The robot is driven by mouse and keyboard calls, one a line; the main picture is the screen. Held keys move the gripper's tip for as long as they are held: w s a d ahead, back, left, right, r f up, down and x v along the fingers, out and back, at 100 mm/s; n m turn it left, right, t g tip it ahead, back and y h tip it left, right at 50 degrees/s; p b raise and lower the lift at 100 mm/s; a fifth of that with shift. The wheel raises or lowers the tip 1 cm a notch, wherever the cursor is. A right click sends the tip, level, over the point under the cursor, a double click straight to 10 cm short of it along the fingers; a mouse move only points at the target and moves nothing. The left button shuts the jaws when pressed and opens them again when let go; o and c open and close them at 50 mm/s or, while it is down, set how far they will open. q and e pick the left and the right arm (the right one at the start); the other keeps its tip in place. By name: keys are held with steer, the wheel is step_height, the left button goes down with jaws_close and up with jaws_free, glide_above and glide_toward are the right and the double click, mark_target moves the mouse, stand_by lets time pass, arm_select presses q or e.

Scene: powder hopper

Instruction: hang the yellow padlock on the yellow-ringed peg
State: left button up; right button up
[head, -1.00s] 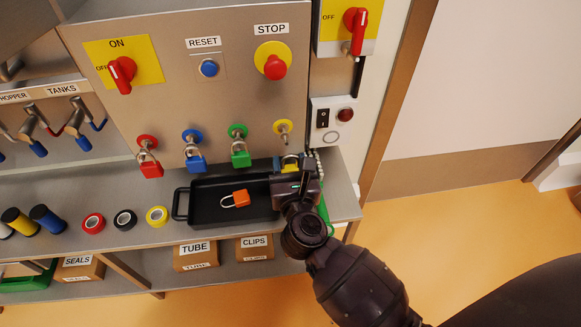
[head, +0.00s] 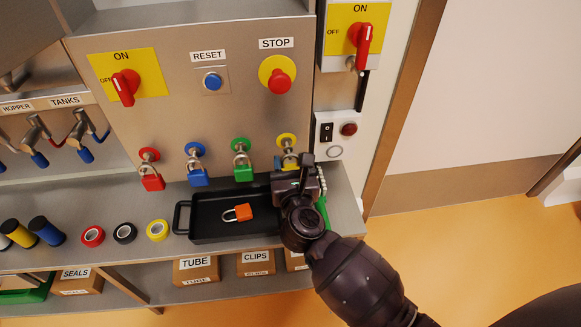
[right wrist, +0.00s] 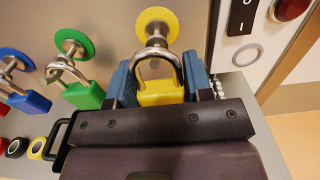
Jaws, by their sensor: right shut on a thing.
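The yellow padlock (right wrist: 160,93) is upright between the blue-padded fingers of my right gripper (right wrist: 162,84), which is shut on its body. Its silver shackle points up. The yellow-ringed peg (right wrist: 156,27) sticks out of the panel just above; its tip meets the top of the shackle in the right wrist view. I cannot tell whether the shackle is around the peg or only in front of it. In the head view my right gripper (head: 292,165) is just below the yellow ring (head: 286,139) and mostly hides the padlock. My left gripper is not in view.
Red (head: 152,183), blue (head: 198,178) and green (head: 243,173) padlocks hang on pegs to the left. A black tray (head: 205,237) with an orange padlock (head: 241,212) lies below. A switch box (head: 337,130) is close on the right.

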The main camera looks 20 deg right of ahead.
steer(key=shift+w+d+f, duration=0.2)
steer(key=shift+w+f, duration=0.05)
steer(key=shift+w, duration=0.5)
steer(key=shift+w+d+f, duration=0.1)
steer(key=shift+w+f, duration=0.1)
steer(key=shift+w, duration=0.1)
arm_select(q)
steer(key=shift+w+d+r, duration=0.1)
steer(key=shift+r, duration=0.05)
arm_select(e)
steer(key=shift+w, duration=0.1)
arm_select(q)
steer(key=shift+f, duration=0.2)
arm_select(e)
steer(key=o, duration=1)
